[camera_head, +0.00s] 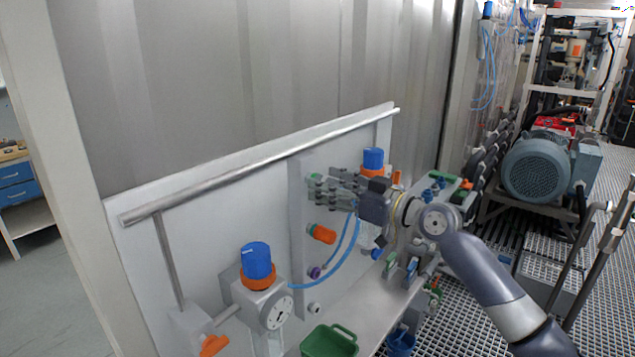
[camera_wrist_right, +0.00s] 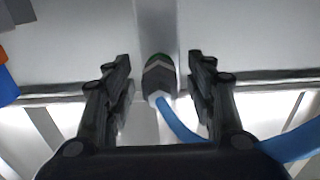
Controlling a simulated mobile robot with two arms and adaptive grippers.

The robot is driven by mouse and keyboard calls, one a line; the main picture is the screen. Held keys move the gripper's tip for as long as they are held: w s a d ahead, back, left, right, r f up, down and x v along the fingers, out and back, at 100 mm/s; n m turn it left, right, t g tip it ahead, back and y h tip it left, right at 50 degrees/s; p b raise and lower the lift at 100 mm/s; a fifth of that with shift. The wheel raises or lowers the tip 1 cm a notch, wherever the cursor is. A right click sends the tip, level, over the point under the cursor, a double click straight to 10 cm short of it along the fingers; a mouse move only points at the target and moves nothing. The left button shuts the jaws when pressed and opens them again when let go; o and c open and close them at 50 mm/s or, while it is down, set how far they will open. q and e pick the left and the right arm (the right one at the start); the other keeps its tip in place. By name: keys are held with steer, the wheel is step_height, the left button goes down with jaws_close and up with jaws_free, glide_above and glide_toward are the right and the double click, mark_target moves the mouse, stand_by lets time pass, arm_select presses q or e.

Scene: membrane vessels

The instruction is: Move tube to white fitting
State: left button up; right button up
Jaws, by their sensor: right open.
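The blue tube (camera_head: 338,265) curves from the lower gauge unit up to the wall panel, near my right gripper (camera_head: 322,190). In the right wrist view the tube (camera_wrist_right: 178,126) runs into a dark connector with a green ring (camera_wrist_right: 158,75). My right gripper (camera_wrist_right: 160,80) is open, one finger on each side of this connector, with gaps visible on both sides. The white fitting (camera_head: 314,308) is low on the panel, below the purple fitting (camera_head: 314,272) and the orange fitting (camera_head: 322,233). My left gripper is not in view.
A gauge unit with a blue-and-orange cap (camera_head: 257,270) stands left of the fittings. A green bin (camera_head: 330,342) and a blue bin (camera_head: 401,341) are below. A metal rail (camera_head: 260,165) runs along the panel's top. A large motor (camera_head: 537,166) stands at the right.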

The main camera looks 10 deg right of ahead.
stand_by(0.4)
jaws_close()
steer(key=shift+s+d+f+b, duration=0.15)
steer(key=shift+f+b, duration=0.05)
steer(key=shift+b, duration=0.2)
steer(key=shift+v, duration=1.05)
steer(key=shift+s+r+b, duration=0.1)
steer(key=shift+r+b, duration=0.05)
steer(key=shift+b, duration=0.15)
steer(key=shift+d, duration=0.1)
